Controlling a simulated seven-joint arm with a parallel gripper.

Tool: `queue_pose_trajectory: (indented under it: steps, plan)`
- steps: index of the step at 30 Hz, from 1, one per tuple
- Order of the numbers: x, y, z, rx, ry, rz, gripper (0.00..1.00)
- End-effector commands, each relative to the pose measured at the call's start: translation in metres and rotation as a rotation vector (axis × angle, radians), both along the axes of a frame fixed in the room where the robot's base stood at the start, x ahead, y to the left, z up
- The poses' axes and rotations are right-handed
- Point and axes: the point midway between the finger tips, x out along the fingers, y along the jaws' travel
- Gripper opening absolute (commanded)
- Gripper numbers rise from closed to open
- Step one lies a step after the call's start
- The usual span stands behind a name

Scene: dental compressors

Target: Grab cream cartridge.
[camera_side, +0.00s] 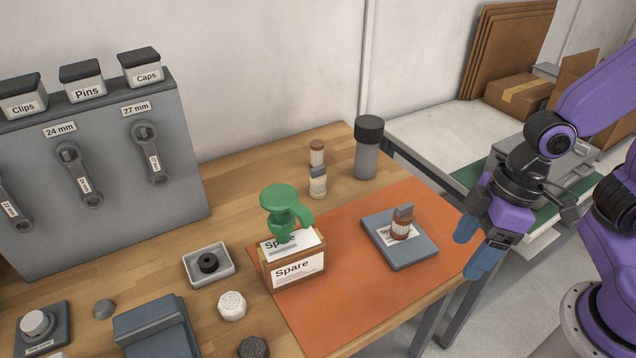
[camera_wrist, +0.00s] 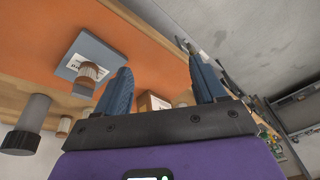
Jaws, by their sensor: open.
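Two small cartridge-like pieces stand on the wooden table: a cream one with a brown top (camera_side: 317,152) and, just in front of it, a cream one with a grey top (camera_side: 318,186). I cannot tell for sure which is the cream cartridge. My gripper (camera_side: 473,248) is open and empty, right of the plate and apart from all three; its blue fingers show in the wrist view (camera_wrist: 160,72).
A wooden box labelled Spare (camera_side: 297,270) with a green piece (camera_side: 280,200) above it stands left of the plate. A grey cylinder with a dark cap (camera_side: 367,150) stands behind the orange mat (camera_side: 345,315). The mat's front is clear.

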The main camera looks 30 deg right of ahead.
Motion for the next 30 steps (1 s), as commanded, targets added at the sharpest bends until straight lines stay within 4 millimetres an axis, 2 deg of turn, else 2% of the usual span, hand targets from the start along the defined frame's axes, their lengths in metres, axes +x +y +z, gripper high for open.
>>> queue_pose_trajectory:
  steps: [3, 6, 9, 13, 17, 21, 25, 30]
  plan:
    - [0.031, 0.032, -0.016, 0.094, -0.032, -0.116, 0.70]
    - [0.060, 0.055, -0.026, 0.171, -0.079, -0.222, 0.70]
    - [0.090, 0.071, -0.036, 0.237, -0.140, -0.328, 0.70]
    - [0.131, 0.083, -0.048, 0.306, -0.243, -0.466, 0.70]
    - [0.169, 0.085, -0.056, 0.356, -0.370, -0.599, 0.70]
    - [0.205, 0.077, -0.062, 0.388, -0.534, -0.722, 0.70]
    - [0.229, 0.063, -0.062, 0.398, -0.704, -0.810, 0.70]
    - [0.245, 0.045, -0.056, 0.393, -0.893, -0.871, 0.70]
